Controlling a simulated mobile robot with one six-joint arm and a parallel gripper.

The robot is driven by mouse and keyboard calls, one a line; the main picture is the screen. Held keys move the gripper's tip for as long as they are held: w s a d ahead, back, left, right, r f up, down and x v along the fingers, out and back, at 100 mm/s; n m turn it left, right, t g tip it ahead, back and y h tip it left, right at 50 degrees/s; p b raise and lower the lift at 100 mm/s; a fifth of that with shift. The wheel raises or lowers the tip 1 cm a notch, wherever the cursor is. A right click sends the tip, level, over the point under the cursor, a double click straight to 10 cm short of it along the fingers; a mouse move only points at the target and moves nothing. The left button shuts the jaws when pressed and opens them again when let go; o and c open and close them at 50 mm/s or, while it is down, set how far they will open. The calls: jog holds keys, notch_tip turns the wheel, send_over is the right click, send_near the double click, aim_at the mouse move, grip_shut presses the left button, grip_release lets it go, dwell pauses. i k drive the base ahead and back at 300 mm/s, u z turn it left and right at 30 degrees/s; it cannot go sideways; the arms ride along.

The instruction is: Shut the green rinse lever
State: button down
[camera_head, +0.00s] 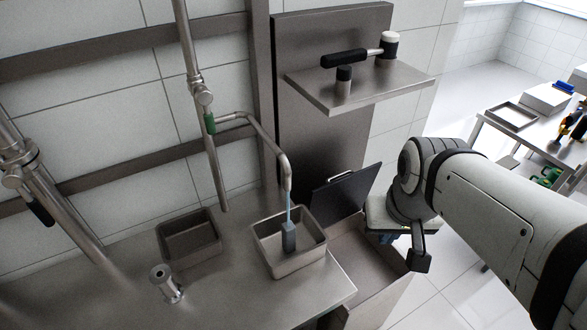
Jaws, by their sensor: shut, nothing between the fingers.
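The green rinse lever (210,123) is a short green handle on a thin vertical steel pipe left of centre. It hangs roughly along the pipe, just below a valve joint. A bent spout (268,143) runs right from there and ends over a steel basin (263,254). A pale blue stream (289,213) runs down from the spout. My gripper (387,238) is at the right, partly hidden behind my wrist, well away from the lever. It is shut and holds nothing.
A dark hinged lid (345,188) stands open beside the basin. A smaller tray (189,236) and a steel knob (165,282) are on the counter. Above, a shelf (362,87) has a black-handled fitting. A thick pipe with a black handle (38,209) stands far left.

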aim_at(204, 97)
jog(key=z, duration=0.2)
jog(key=k, duration=1.5)
jog(key=u, duration=1.1)
jog(key=i, duration=1.05)
jog(key=u, duration=0.05)
